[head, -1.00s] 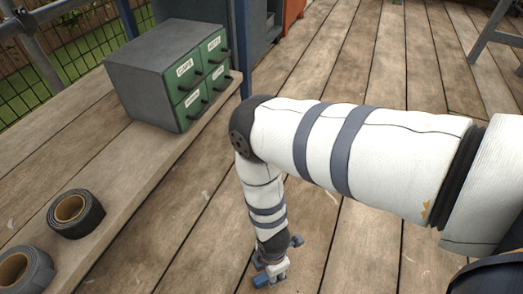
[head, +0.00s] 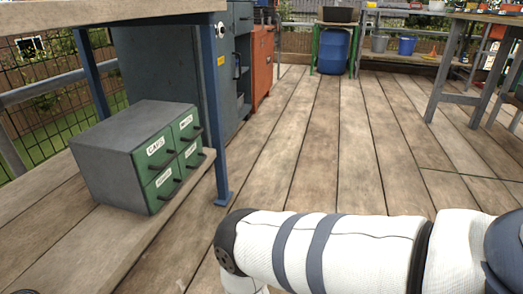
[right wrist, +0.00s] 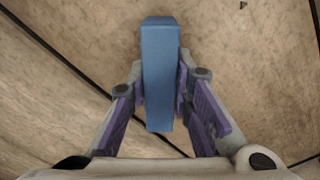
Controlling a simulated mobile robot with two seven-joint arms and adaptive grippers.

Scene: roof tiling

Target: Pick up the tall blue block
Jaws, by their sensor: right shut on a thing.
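The tall blue block (right wrist: 160,75) is in the right wrist view, long side running up the picture. My right gripper (right wrist: 161,88) has its two fingers against the block's two sides and is shut on it. Wooden planks show behind the block; how far it is above them I cannot tell. In the head view my right arm crosses the lower right, but its gripper and the block are below the picture. My left gripper is not in view.
A grey cabinet with green drawers (head: 140,160) stands on a low wooden shelf at the left, beside a blue post (head: 216,120). An orange cabinet (head: 262,65) and a blue barrel (head: 333,50) stand farther back. The middle of the plank deck (head: 340,150) is clear.

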